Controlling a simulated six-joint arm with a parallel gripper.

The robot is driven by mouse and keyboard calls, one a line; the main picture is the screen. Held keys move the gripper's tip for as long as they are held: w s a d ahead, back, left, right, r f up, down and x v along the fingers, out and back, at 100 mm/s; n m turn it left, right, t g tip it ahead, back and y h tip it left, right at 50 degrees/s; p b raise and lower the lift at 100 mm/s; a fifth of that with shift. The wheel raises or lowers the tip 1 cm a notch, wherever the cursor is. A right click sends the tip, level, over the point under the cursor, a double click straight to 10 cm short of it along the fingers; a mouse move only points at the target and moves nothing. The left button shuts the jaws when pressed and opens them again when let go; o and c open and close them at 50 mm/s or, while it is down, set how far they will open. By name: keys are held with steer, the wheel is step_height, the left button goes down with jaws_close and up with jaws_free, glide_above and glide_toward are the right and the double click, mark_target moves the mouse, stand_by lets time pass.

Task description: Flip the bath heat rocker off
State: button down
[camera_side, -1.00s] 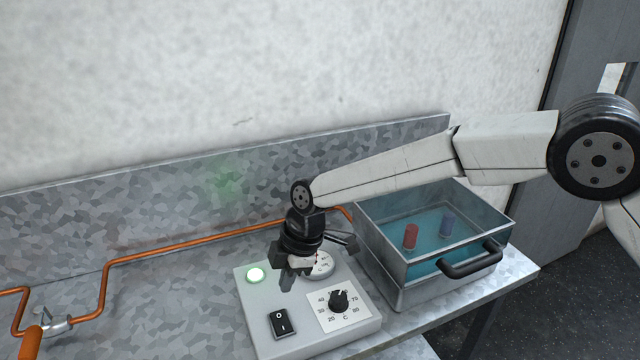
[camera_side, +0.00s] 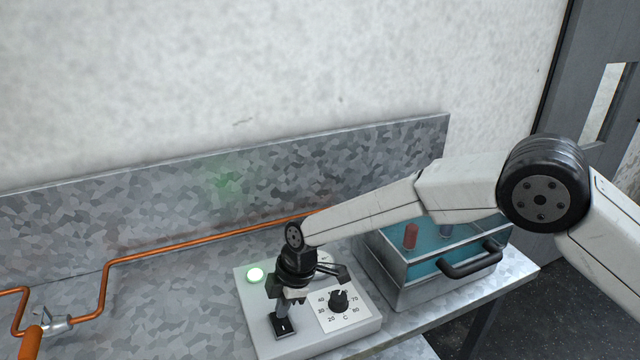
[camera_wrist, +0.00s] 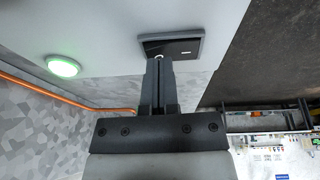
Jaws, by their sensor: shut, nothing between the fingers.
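The black bath heat rocker (camera_side: 284,328) sits in a grey frame on the light grey control box (camera_side: 262,345). It also shows in the wrist view (camera_wrist: 183,48), partly covered by my fingers. My gripper (camera_side: 283,318) is shut and empty, pointing down with its fingertips at the rocker's upper end. In the wrist view my fingertips (camera_wrist: 158,60) overlap the rocker's near edge; whether they touch it I cannot tell. The round lamp (camera_side: 255,275) on the box glows green, and it also glows in the wrist view (camera_wrist: 63,67).
A black dial (camera_side: 338,301) on a white scale plate is right of the rocker. A metal bath (camera_side: 400,290) with blue liquid, a red drum (camera_side: 411,236) and a black handle (camera_side: 470,262) stands further right. An orange pipe (camera_side: 190,243) runs behind the box.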

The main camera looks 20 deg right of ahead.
steer(key=shift+w+f, duration=0.15)
steer(key=shift+f, duration=0.2)
steer(key=shift+s, duration=0.2)
steer(key=shift+s+r, duration=0.25)
steer(key=shift+s, duration=0.35)
steer(key=shift+r, duration=0.2)
steer(key=shift+w+r, duration=0.15)
steer(key=shift+r, duration=0.4)
step_height(320, 180, up, 12)
steer(key=w+d, duration=0.2)
steer(key=d, duration=0.1)
steer(key=shift+w, duration=0.2)
